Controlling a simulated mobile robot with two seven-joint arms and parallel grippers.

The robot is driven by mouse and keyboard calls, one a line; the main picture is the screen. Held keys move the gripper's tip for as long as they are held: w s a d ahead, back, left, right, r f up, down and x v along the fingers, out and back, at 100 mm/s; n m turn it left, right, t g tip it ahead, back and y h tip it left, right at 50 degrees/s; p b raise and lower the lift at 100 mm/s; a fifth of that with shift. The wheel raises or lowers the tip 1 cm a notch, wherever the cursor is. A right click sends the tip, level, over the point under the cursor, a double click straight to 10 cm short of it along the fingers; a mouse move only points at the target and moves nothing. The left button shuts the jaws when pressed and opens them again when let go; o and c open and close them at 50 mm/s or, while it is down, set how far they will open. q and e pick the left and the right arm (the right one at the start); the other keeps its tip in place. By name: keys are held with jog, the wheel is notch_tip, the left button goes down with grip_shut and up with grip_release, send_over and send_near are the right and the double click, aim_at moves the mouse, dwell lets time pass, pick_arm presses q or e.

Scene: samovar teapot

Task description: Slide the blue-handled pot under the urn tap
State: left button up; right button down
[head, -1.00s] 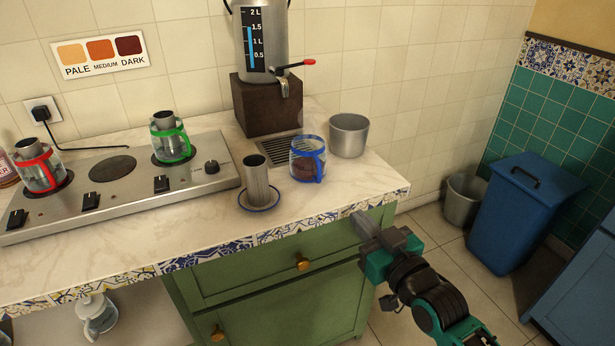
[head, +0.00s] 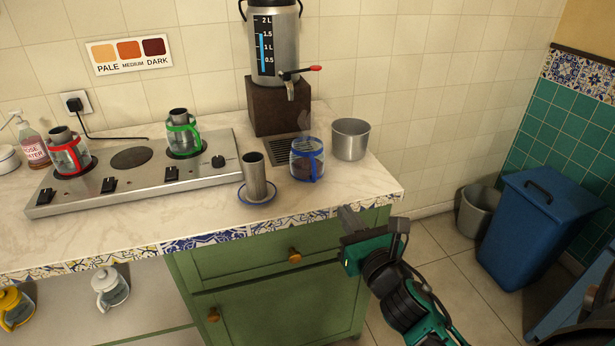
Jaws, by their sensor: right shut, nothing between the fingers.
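The blue-handled pot (head: 307,160) is glass with dark liquid inside and a wisp of steam above it. It stands on the counter in front of the drip grate (head: 264,153), right of and nearer than the urn tap (head: 290,92). The urn (head: 274,45) is metal with a level scale and a red-tipped tap lever, on a dark brown block (head: 279,108). My right gripper (head: 349,220) is shut and empty, apart from the pot, in front of the counter's front edge and to the pot's lower right. My left gripper is out of view.
A metal cup on a blue-rimmed saucer (head: 257,190) stands left of the pot. A metal bowl (head: 350,139) stands to its right. The stove (head: 132,172) holds a red-handled pot (head: 69,152) and a green-handled pot (head: 183,134). The counter's right front corner is bare.

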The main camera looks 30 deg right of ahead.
send_near(299, 144)
jog(key=s, duration=0.3)
jog(key=s+a, duration=0.1)
jog(key=s, duration=0.2)
jog(key=shift+a, duration=0.15)
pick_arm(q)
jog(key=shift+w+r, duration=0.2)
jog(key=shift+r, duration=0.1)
pick_arm(e)
jog(key=shift+w, duration=0.6)
